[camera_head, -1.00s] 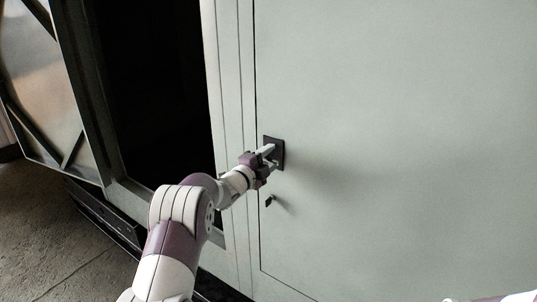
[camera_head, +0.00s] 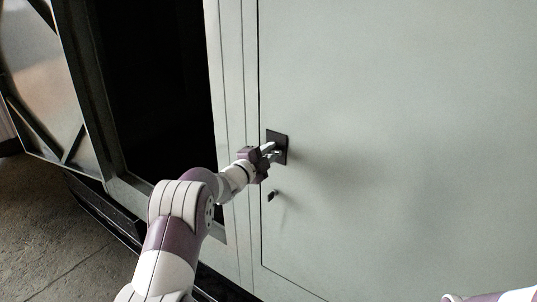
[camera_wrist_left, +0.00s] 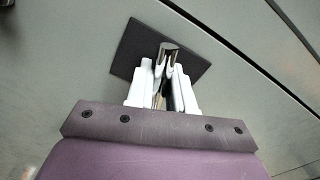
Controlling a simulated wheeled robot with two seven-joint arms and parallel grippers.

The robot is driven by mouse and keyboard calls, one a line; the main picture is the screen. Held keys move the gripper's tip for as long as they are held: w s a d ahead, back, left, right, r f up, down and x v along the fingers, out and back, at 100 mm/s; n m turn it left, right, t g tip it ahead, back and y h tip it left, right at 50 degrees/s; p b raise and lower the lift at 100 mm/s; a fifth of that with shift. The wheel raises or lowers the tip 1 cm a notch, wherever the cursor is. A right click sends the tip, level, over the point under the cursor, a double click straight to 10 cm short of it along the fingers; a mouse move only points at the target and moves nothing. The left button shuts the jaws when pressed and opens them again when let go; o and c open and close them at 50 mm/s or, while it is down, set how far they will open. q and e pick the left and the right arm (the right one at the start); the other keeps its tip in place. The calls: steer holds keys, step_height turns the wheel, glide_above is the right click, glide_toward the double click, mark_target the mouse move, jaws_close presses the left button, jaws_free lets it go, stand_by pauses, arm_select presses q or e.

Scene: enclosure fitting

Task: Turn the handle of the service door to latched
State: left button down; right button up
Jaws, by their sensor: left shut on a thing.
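The service door (camera_head: 400,110) is a large pale grey-green panel that sits flush in its frame. Its handle is a shiny metal lever on a dark square plate (camera_head: 280,143) near the door's left edge. My left gripper (camera_head: 270,152) is at the plate, shut on the handle. In the left wrist view the white fingers (camera_wrist_left: 162,88) stand on both sides of the metal handle (camera_wrist_left: 168,56), in front of the dark plate (camera_wrist_left: 140,50). The fingers hide part of the lever. Only a bit of my right arm shows at the lower right; its gripper is out of view.
A small dark lock or catch (camera_head: 273,195) sits below the handle plate. To the left is a dark open bay (camera_head: 150,80) with another door panel (camera_head: 35,75) swung open. Concrete floor (camera_head: 50,220) lies at the lower left.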

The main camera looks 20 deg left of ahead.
arm_select(q)
steer(key=n, duration=0.3)
steer(key=shift+d+b, duration=0.1)
steer(key=shift+b, duration=0.2)
steer(key=n, duration=0.4)
steer(key=shift+r, duration=0.1)
steer(key=n+p, duration=0.1)
steer(key=n, duration=0.3)
steer(key=shift+r+n+p, duration=0.1)
steer(key=shift+n+p, duration=0.2)
steer(key=n+p, duration=0.1)
steer(key=n, duration=0.3)
steer(key=shift+r+n, duration=0.1)
steer(key=shift+n, duration=0.2)
steer(key=c, duration=1)
jaws_free()
